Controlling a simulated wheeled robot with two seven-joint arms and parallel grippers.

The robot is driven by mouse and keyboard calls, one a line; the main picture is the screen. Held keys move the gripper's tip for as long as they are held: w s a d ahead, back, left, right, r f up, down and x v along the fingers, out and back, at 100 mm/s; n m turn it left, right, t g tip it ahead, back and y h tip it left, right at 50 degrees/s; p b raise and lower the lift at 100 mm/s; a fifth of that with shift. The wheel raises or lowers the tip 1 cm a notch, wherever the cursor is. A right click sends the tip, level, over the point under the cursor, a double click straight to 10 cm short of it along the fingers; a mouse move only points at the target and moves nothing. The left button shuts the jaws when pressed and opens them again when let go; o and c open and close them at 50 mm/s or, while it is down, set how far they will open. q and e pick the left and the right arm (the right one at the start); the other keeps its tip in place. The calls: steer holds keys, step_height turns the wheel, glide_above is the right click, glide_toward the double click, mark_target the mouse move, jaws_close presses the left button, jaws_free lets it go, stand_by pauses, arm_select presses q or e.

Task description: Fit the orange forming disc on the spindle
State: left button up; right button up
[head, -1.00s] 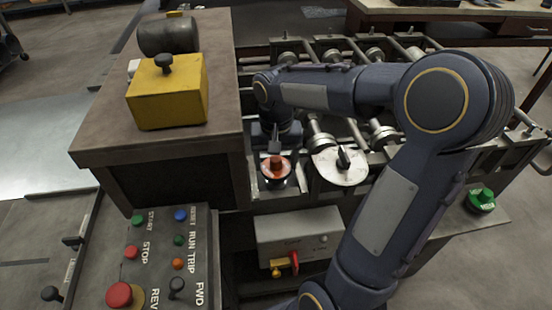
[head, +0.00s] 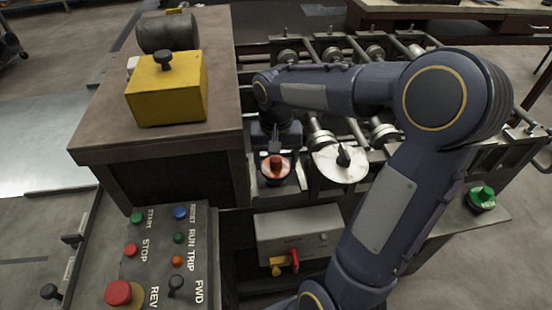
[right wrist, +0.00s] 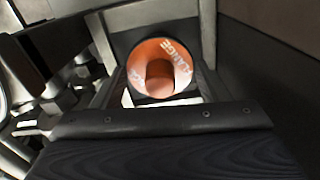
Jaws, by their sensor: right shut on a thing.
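The orange forming disc (head: 274,169) is at the front left of the roll machine, with a raised orange hub in its middle. It also shows in the right wrist view (right wrist: 177,58), its face towards the camera with pale lettering. My right gripper (head: 276,153) comes down from above and is shut on the disc's hub. A dark round part shows just under the disc. The spindle is hidden behind the disc, so I cannot tell whether the disc is seated on it. My left gripper is not in view.
A white disc (head: 327,166) with a black knob stands close to the right of the orange disc. A green disc (head: 482,199) lies on a shelf at right. A yellow block (head: 168,92) sits on the bench. A control panel (head: 150,270) stands at front left.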

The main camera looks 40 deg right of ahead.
steer(key=shift+f+b, duration=0.4)
steer(key=shift+f, duration=0.2)
steer(key=o, duration=1.3)
steer(key=shift+c, duration=1.2)
steer(key=shift+o, duration=1.1)
steer(key=shift+r+p, duration=0.55)
steer(key=shift+r, duration=0.05)
steer(key=shift+r+p, duration=0.7)
steer(key=shift+r, duration=0.15)
step_height(320, 180, up, 6)
steer(key=p, duration=0.5)
steer(key=shift+r, duration=0.1)
steer(key=shift+s, duration=0.1)
